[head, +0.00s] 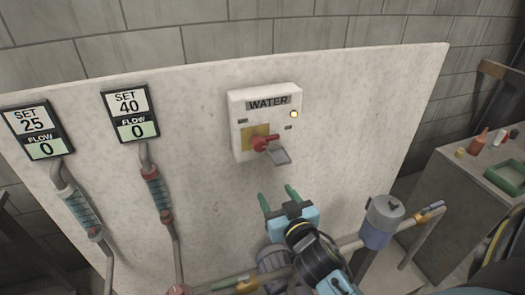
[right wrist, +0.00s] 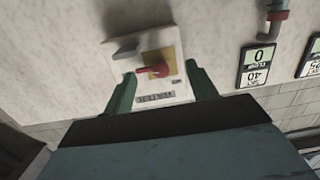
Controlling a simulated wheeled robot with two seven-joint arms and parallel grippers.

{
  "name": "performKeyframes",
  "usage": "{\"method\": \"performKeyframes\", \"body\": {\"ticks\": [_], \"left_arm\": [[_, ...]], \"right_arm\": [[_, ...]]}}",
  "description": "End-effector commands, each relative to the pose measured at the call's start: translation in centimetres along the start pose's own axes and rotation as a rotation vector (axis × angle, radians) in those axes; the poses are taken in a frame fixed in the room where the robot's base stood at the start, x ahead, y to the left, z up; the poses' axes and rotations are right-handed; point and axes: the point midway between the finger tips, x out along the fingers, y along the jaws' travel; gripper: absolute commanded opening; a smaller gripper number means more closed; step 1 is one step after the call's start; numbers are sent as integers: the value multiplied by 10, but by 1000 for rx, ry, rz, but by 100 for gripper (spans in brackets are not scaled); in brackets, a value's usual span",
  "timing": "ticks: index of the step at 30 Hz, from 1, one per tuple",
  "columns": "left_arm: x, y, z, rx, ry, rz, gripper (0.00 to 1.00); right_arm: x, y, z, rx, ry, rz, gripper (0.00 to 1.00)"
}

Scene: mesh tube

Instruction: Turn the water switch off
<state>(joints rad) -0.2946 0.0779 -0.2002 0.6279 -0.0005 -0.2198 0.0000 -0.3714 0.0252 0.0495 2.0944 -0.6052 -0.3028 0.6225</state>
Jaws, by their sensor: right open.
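The water switch (head: 264,121) is a white box labelled WATER on the upright panel in the head view. It has a red rotary knob (head: 264,143) on a yellow plate, a grey flap or tag by the knob, and a lit yellow lamp (head: 294,114). My right gripper (head: 279,198) is open and empty, just below the box, its green fingers pointing up toward it. In the right wrist view the switch box (right wrist: 155,94) appears upside down between the two fingers, with the red knob (right wrist: 157,71) apart from them. My left gripper is not in view.
Two displays, SET 25 (head: 37,131) and SET 40 (head: 131,115), both read flow 0, with pipes below. A horizontal pipe with a grey-blue canister (head: 381,221) runs low, close to my right arm. A bench (head: 475,205) with bottles and a green tray stands right.

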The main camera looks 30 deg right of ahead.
Motion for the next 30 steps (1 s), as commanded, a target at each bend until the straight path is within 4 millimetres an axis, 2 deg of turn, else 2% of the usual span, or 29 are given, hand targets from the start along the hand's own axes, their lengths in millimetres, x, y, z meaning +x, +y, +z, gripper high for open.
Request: {"method": "performKeyframes", "body": {"ticks": [1,3,6,11,24,30], "left_arm": [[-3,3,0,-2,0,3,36],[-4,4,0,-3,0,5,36],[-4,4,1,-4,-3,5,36],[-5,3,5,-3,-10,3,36],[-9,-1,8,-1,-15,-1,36],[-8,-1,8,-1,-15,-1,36]], "right_arm": [[-3,4,-20,9,35,11,57],[-6,7,-37,15,69,20,57],[-4,9,-47,21,89,25,57],[14,9,-50,19,93,25,57],[100,11,-57,17,91,25,57],[121,11,-58,19,90,23,57]]}}
